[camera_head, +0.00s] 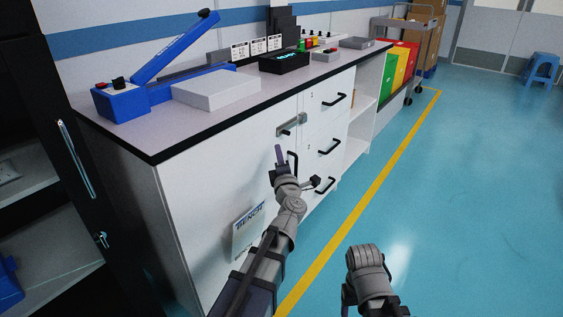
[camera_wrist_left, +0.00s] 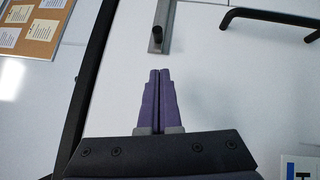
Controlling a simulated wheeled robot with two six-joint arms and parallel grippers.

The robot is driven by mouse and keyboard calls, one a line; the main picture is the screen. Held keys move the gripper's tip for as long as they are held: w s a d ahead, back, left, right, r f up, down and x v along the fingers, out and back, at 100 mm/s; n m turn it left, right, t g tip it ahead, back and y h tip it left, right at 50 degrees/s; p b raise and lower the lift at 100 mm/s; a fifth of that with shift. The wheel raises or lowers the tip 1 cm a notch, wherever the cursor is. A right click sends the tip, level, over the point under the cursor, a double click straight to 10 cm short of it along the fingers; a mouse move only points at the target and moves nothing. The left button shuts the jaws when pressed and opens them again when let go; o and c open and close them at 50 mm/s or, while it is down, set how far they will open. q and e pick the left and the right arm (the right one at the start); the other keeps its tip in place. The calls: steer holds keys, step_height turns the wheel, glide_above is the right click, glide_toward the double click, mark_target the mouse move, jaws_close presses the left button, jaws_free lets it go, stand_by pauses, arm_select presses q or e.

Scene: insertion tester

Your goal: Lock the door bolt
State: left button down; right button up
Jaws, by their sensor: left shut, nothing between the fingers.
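The door bolt (camera_head: 291,125) is a grey metal strip on the white cabinet front, just under the worktop, beside the drawers. In the left wrist view the bolt (camera_wrist_left: 168,14) runs off the top edge, with a dark round knob (camera_wrist_left: 157,34) at its near end. I cannot tell whether it is slid across. My left gripper (camera_head: 279,150) has purple fingers and is just below the bolt in the head view. In the left wrist view its closed, empty fingertips (camera_wrist_left: 160,73) point at the knob, apart from it.
Black handles (camera_head: 334,100) stick out from the drawers right of the bolt. A sign (camera_head: 248,232) is on the cabinet door. The worktop holds a blue lever device (camera_head: 122,103) and a grey block (camera_head: 215,90). A black cabinet (camera_head: 75,160) stands left.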

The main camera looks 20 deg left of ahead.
mark_target(291, 126)
arm_select(q)
steer(key=w, duration=0.3)
steer(key=w+r+p, duration=0.1)
steer(key=w, duration=0.1)
steer(key=shift+w+d+r, duration=0.1)
steer(key=shift+w+d, duration=0.15)
steer(key=w, duration=0.1)
steer(key=w+d, duration=0.1)
steer(key=w, duration=0.2)
steer(key=shift+w+d, duration=0.3)
steer(key=shift+s, duration=0.2)
